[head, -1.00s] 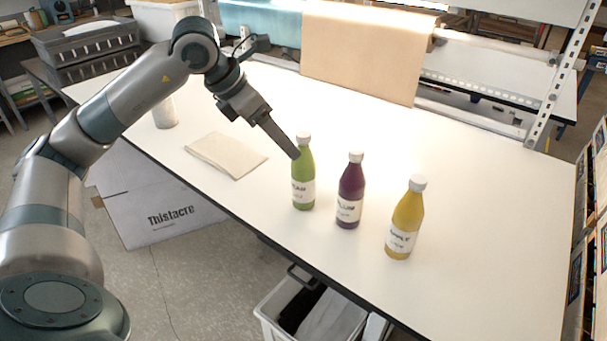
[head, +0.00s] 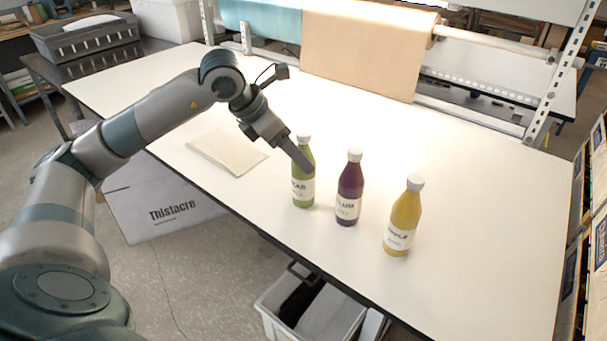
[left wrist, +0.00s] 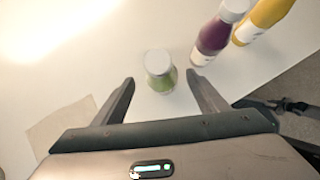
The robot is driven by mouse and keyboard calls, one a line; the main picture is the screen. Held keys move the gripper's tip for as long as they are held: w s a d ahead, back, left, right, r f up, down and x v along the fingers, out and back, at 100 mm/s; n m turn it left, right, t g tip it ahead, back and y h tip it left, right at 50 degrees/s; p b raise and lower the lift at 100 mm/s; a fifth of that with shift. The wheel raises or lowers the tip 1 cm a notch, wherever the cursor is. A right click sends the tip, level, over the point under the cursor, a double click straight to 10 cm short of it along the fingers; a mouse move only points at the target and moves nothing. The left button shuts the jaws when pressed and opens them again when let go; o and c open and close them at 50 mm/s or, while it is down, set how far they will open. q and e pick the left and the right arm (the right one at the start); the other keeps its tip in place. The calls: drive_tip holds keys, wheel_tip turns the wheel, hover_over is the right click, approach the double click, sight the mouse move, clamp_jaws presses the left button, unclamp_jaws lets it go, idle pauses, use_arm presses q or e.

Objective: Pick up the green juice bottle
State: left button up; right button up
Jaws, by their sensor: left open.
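The green juice bottle (head: 303,190) stands upright on the white table, leftmost of a row of three, with a white cap and a white label. My left gripper (head: 302,166) is at its upper part in the head view and hides some of its side. In the left wrist view the green bottle (left wrist: 159,72) shows between and slightly beyond the tips of the open left gripper (left wrist: 160,78). I cannot tell whether a finger touches it. My right gripper is in neither view.
A purple bottle (head: 348,192) stands close to the right of the green one, and a yellow bottle (head: 403,220) farther right. A flat beige sheet (head: 228,153) lies to the left. A roll of brown paper (head: 370,45) hangs at the back.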

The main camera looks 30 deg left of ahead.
use_arm(q)
drive_tip(key=p+x, duration=0.2)
drive_tip(key=x, duration=0.2)
drive_tip(key=shift+w+d+f, duration=0.1)
drive_tip(key=shift+d+f, duration=0.1)
drive_tip(key=shift+f, duration=0.1)
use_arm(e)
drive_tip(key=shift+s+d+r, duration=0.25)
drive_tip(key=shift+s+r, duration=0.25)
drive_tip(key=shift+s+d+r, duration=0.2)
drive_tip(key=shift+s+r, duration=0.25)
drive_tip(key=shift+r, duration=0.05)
use_arm(q)
drive_tip(key=shift+r, duration=0.1)
drive_tip(key=c, duration=1.5)
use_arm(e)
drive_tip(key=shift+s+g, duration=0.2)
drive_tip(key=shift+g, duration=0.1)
use_arm(q)
drive_tip(key=shift+r, duration=0.1)
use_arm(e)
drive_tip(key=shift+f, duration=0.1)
